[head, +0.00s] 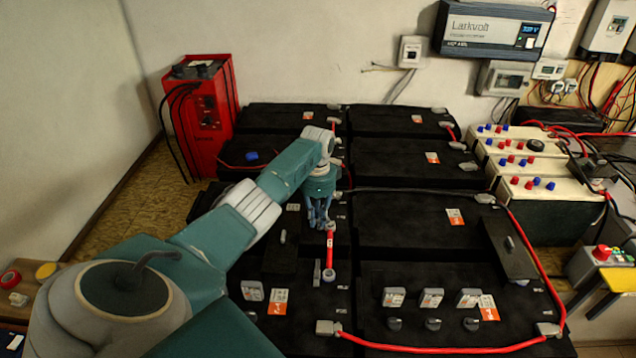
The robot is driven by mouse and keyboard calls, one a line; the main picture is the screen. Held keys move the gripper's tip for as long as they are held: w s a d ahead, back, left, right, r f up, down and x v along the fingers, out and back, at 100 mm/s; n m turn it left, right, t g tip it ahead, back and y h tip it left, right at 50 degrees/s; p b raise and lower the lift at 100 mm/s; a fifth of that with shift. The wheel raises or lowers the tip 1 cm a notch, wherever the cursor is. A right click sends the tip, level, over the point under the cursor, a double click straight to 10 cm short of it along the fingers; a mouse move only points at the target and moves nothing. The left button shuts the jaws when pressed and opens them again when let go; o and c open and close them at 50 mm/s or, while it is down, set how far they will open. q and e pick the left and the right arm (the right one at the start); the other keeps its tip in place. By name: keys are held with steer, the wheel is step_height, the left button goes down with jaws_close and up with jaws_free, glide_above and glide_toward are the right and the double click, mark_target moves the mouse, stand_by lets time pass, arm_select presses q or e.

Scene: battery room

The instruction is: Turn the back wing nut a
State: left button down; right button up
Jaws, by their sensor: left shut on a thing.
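My left gripper (319,222) points down over the black batteries near the middle of the view. Its fingers are shut at the back end of a short red cable link (330,252). The back wing nut a is at the fingertips and mostly hidden by them, so I cannot tell its angle. The front end of the red link sits on a round terminal (329,276), with an upright grey piece (317,272) beside it. My right gripper is not in view.
Several black batteries (400,222) fill the floor area. A long red cable (440,349) runs along the front and right. A red charger (206,120) stands at the back left.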

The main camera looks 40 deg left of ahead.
mark_target(317, 220)
arm_select(q)
steer(key=shift+w+a+m, duration=0.1)
steer(key=shift+m, duration=0.5)
steer(key=c, duration=1.9)
jaws_free()
steer(key=shift+c, duration=0.2)
step_height(317, 220, up, 12)
steer(key=shift+r, duration=0.1)
